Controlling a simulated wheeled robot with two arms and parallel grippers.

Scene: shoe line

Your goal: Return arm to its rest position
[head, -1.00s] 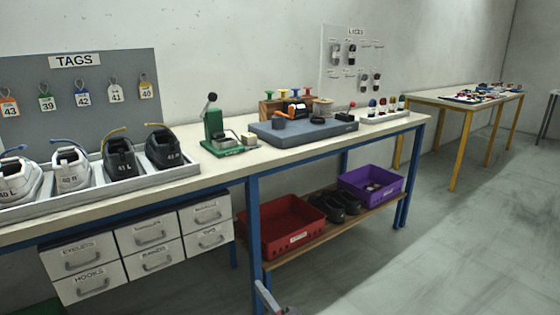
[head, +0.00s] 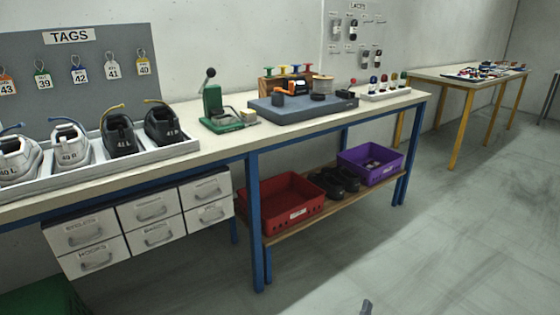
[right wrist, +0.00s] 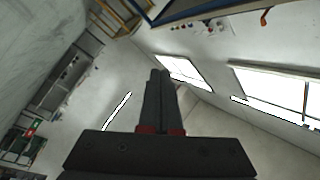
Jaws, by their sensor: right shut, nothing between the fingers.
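My right gripper (head: 366,307) shows only as a small grey tip at the bottom edge of the head view, over bare floor and well in front of the workbench (head: 330,128). In the right wrist view the right gripper (right wrist: 160,76) has its two dark fingers together, with nothing between them. The wrist is tilted, so that view looks across the room. My left gripper is out of view.
The workbench carries a shoe tray (head: 100,170), a green press (head: 215,105) and a grey mat (head: 300,108). A red bin (head: 285,208) and purple bin (head: 372,165) sit on its lower shelf. Drawers (head: 145,212) hang underneath. The floor at right is clear.

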